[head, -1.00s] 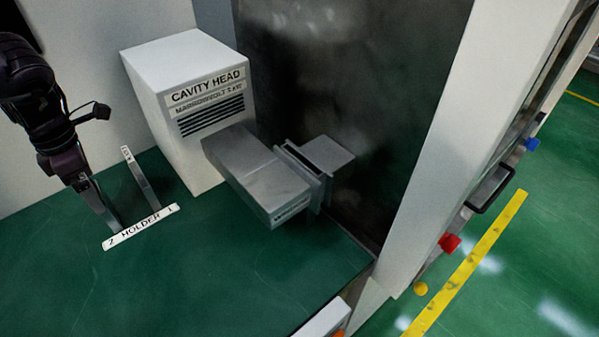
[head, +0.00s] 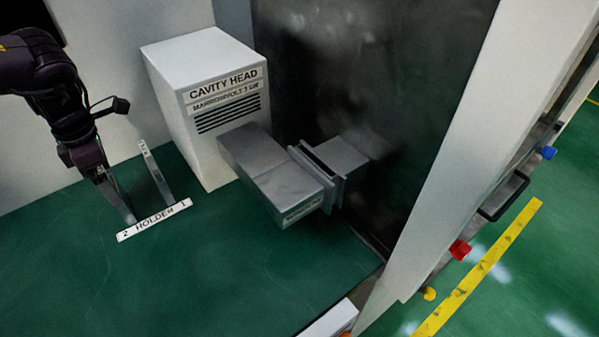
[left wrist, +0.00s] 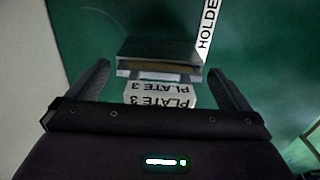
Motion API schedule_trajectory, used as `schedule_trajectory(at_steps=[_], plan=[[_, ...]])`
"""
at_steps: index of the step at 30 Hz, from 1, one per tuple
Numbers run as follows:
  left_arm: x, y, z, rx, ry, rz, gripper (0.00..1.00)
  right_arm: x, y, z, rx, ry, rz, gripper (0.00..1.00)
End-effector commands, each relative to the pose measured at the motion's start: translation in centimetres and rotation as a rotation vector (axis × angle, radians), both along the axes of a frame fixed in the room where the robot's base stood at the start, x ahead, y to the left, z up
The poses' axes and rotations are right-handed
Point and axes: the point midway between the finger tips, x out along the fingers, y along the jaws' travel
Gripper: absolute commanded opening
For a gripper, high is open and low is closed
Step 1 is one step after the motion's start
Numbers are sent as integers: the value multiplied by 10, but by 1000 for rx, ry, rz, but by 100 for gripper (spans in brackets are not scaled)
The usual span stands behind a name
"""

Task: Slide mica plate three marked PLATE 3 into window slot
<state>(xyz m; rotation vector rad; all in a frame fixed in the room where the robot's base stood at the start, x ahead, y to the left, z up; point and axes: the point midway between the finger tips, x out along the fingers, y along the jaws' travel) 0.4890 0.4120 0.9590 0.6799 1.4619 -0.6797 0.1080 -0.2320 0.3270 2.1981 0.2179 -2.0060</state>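The mica plate marked PLATE 3 (left wrist: 160,97) shows in the left wrist view, with its white label doubled and upside down. My left gripper (left wrist: 162,82) has its fingers apart on either side of the plate, with gaps visible between fingers and label. In the head view my left gripper (head: 118,203) points down at the left end of the holder (head: 155,220); its fingertips are hard to tell from the holder's upright there. The window slot (head: 312,160) is a dark gap between the flanges of the grey waveguide, clear of the gripper. My right gripper is not in view.
The white CAVITY HEAD box (head: 165,110) stands behind the waveguide (head: 270,170). A thin upright (head: 157,172) rises at the holder's right side. A dark panel (head: 400,100) stands behind the slot. The green tabletop (head: 220,270) in front is clear.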

Motion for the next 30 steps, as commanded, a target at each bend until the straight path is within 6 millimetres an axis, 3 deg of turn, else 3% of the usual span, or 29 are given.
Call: schedule_trajectory(at_steps=[2,13,30], plan=[[0,0,0,0,0,0,92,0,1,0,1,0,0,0],[0,0,0,0,0,0,45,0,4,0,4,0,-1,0],[0,0,19,0,-1,-1,45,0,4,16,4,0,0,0]])
